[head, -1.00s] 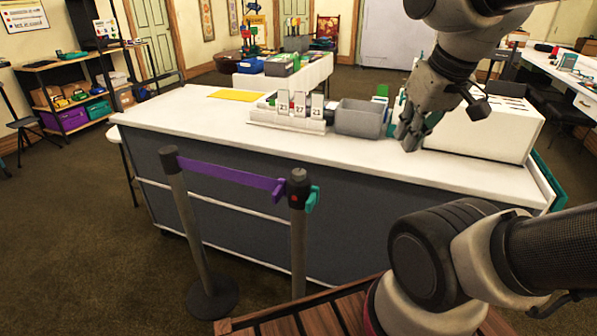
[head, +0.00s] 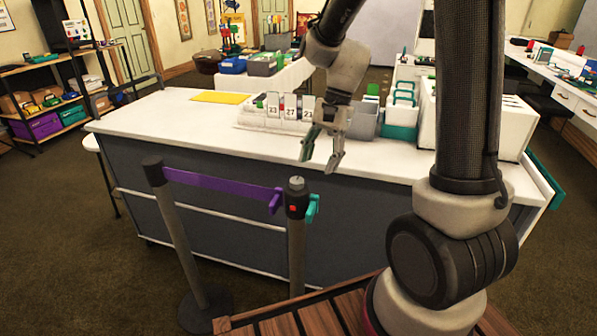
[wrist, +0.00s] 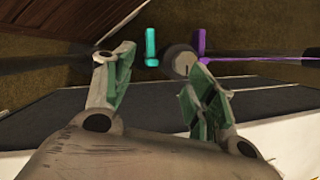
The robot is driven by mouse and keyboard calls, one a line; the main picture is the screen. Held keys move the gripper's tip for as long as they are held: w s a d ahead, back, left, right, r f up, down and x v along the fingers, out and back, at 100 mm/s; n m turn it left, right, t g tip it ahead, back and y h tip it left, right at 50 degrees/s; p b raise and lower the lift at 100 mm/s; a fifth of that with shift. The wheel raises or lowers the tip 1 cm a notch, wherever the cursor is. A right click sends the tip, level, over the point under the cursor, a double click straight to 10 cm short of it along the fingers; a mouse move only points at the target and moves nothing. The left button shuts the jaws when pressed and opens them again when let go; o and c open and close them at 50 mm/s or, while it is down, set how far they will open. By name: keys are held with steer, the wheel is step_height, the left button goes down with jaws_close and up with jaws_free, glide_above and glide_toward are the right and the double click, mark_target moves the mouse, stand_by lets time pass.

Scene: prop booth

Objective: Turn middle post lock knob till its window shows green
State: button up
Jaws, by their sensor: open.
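A dark grey post with a lock knob (head: 296,184) on its top stands in front of the counter. The small window (head: 292,208) on its head shows red. A purple belt (head: 215,183) joins it on the left and a teal belt end (head: 312,208) sticks out on its right. My gripper (head: 320,166) is open and empty, pointing down, above and to the right of the knob in the head view. In the wrist view the round post top (wrist: 180,61) lies beyond the open fingers (wrist: 157,75), apart from them.
A second post (head: 180,235) holds the belt's left end. The white counter (head: 170,120) behind carries number cards (head: 290,108), a grey bin (head: 364,122) and a yellow sheet (head: 220,97). Dark carpet lies open at left.

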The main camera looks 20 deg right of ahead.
mark_target(297, 180)
steer(key=a+f+m, duration=0.1)
steer(key=f+m, duration=0.1)
steer(key=w+a+f+m, duration=0.1)
steer(key=a+f+m, duration=0.1)
steer(key=w+a+f+m, duration=0.1)
steer(key=f, duration=0.1)
steer(key=shift+w+a+f+m+t+y, duration=0.1)
steer(key=shift+w+a+m+t+y, duration=0.15)
steer(key=shift+a+m+t+y, duration=0.15)
steer(key=c, duration=1)
